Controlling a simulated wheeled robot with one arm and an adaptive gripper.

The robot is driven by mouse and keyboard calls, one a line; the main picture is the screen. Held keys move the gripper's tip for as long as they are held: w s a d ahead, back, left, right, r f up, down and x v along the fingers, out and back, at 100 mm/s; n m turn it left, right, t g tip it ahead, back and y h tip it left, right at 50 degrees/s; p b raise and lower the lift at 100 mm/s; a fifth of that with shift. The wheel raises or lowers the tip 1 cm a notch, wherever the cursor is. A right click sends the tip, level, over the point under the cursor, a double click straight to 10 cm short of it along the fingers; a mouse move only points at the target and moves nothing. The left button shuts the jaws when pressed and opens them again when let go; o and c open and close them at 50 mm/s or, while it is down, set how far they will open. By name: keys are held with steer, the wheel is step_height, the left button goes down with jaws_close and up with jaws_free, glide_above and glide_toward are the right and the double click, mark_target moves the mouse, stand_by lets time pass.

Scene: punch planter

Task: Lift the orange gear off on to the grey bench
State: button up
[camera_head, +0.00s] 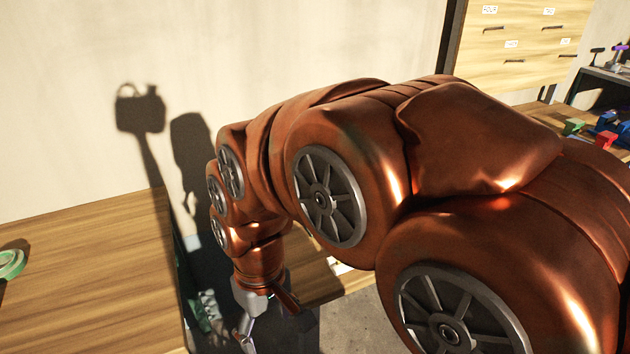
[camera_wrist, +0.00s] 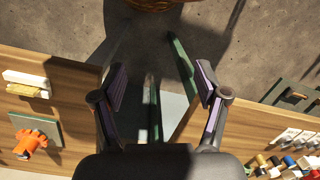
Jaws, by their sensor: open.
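An orange piece (camera_wrist: 32,143), gear-like in outline, lies on a green-grey plate at the lower left of the wrist view. I cannot make out its teeth or how it is seated. My gripper (camera_wrist: 161,78) is open and empty in the wrist view, well to the right of the orange piece. A pale grey surface with dark green edges (camera_wrist: 173,110) shows between and beyond the fingers; I cannot tell if it is the grey bench. In the head view my gripper (camera_head: 246,334) shows only partly, low in the picture. The orange piece is not visible there.
A wooden worktop (camera_head: 90,270) fills the left of the head view, with a green ring (camera_head: 11,264) on it. A pale block (camera_wrist: 27,84) lies above the orange piece. Several small coloured items (camera_wrist: 285,165) sit at lower right. Wooden drawers (camera_head: 525,42) stand behind.

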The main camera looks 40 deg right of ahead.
steer(key=w+d+t, duration=0.4)
steer(key=w+d, duration=1.6)
steer(key=d, duration=0.3)
steer(key=shift+t+h, duration=0.3)
steer(key=shift+t, duration=0.4)
steer(key=d, duration=0.9)
steer(key=w+d+p, duration=0.1)
steer(key=d, duration=0.3)
steer(key=shift+d+f, duration=0.2)
steer(key=shift+f, duration=0.1)
steer(key=shift+p+x, duration=1.05)
steer(key=shift+x, duration=2.7)
steer(key=shift+w, duration=0.1)
